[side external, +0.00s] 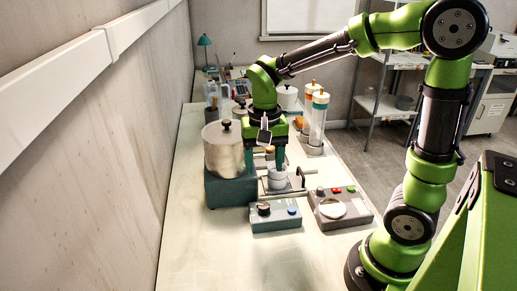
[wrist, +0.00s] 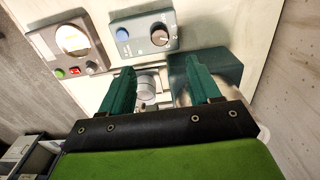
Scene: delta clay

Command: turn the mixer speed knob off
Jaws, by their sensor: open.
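A grey-blue control box (side external: 275,219) sits on the bench in front of the mixer, with a dark round knob (side external: 263,208) at its left and a blue button (side external: 292,210) at its right. In the wrist view the knob (wrist: 159,37) has a pale mark on its face and lies beyond the fingertips. A metal pot (side external: 222,150) stands on a teal base (side external: 230,189) beside my gripper. My gripper (side external: 267,168) points down, open, behind the control box. In the wrist view, a small metal cylinder (wrist: 148,88) shows between the spread fingers (wrist: 160,68); contact cannot be told.
A second box (side external: 340,210) with a white disc and red and green buttons stands right of the control box. Clear cylinders with orange tops (side external: 318,118) and other vessels stand farther back. The front of the bench (side external: 210,250) is clear. A wall runs along the left.

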